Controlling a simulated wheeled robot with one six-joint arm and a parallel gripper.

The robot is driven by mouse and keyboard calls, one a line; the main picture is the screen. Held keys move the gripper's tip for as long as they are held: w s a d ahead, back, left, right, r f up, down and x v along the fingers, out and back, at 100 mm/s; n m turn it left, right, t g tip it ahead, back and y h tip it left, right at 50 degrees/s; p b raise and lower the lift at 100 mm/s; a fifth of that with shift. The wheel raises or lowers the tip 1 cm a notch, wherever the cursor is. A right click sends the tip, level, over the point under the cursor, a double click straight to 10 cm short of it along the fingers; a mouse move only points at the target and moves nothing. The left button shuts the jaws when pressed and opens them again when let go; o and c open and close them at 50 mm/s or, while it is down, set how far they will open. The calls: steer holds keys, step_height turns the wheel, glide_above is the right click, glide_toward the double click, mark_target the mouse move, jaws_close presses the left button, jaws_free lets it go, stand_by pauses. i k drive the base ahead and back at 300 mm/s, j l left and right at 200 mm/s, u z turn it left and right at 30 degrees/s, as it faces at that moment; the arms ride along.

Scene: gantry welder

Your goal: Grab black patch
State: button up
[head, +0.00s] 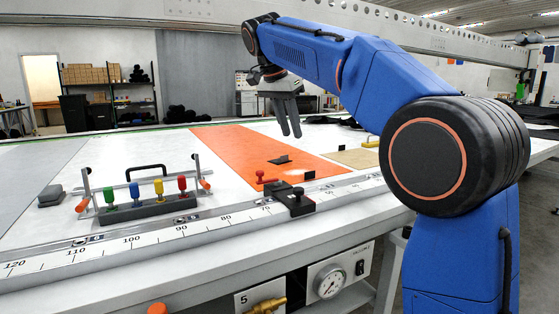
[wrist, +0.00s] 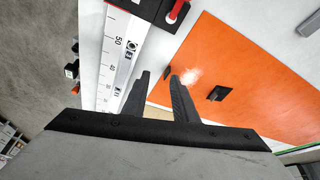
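I cannot tell which is the patch meant. My gripper (head: 290,134) hangs above the table, fingers pointing down. Its fingertips (wrist: 159,78) are apart with nothing between them.
A long metal ruler rail (head: 210,224) runs along the table's front edge, with a black clamp (head: 294,201) on it. A rack of coloured-handled tools (head: 147,197) stands to the left. A tan sheet (head: 354,158) lies to the right.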

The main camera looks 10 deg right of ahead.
mark_target(283, 160)
steer(key=i, duration=0.85)
